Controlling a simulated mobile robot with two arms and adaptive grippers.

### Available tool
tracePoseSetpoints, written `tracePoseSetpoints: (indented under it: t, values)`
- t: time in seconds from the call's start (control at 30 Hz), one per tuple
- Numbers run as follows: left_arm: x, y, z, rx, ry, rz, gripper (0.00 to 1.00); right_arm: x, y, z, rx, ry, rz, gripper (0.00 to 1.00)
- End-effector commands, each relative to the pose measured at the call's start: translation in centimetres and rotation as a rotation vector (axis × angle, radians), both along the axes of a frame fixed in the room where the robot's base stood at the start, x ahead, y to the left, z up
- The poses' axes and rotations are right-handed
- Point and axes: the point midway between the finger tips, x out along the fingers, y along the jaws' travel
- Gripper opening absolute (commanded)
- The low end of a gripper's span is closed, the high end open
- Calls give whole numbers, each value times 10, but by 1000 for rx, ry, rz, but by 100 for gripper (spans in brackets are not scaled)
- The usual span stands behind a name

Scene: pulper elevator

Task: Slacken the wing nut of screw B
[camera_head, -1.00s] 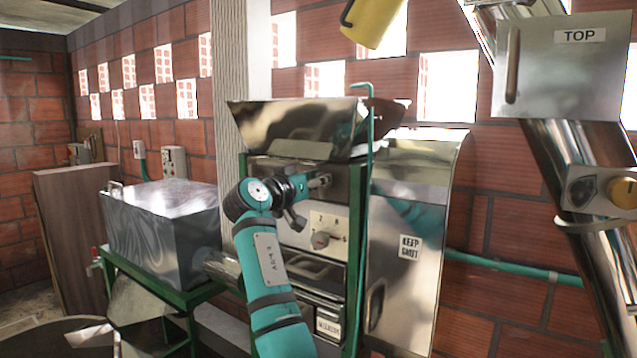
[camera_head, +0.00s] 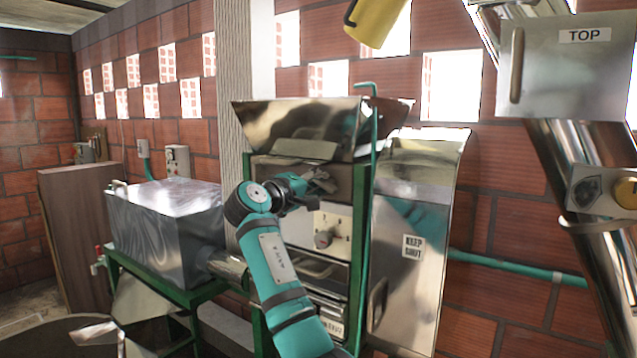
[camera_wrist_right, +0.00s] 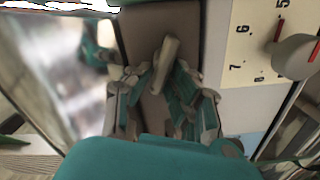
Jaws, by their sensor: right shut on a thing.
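My right gripper (camera_head: 318,183) reaches the front of the metal pulper, just under its hopper. In the right wrist view, the fingers (camera_wrist_right: 160,85) are closed around a small pale, elongated piece (camera_wrist_right: 167,58), which looks like the wing nut. It stands tilted in front of a brown-grey plate (camera_wrist_right: 150,20). The screw behind it is hidden, and I cannot read any letter B by it. My left gripper is not in view.
A numbered dial plate (camera_head: 343,222) with a knob (camera_head: 323,239) sits just below right of my gripper; the knob (camera_wrist_right: 294,57) also shows in the wrist view. The hopper (camera_head: 295,122) overhangs above. A green post (camera_head: 361,225) stands at the right.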

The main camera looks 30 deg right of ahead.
Motion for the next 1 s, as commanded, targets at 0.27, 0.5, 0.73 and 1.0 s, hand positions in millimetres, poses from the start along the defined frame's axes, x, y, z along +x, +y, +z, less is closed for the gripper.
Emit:
tracePoseSetpoints:
  t: [0.27, 0.5, 0.73, 1.0]
  values:
    - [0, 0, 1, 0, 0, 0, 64, 1, 0, -1, -87, 199, 1, 0]
    - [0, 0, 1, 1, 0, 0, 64, 1, 1, -2, -135, 311, 1, 0]
    - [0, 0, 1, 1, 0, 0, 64, 1, 0, -3, -157, 362, 1, 0]
    - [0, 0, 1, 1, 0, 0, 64, 1, 1, -2, -162, 371, 1, 0]
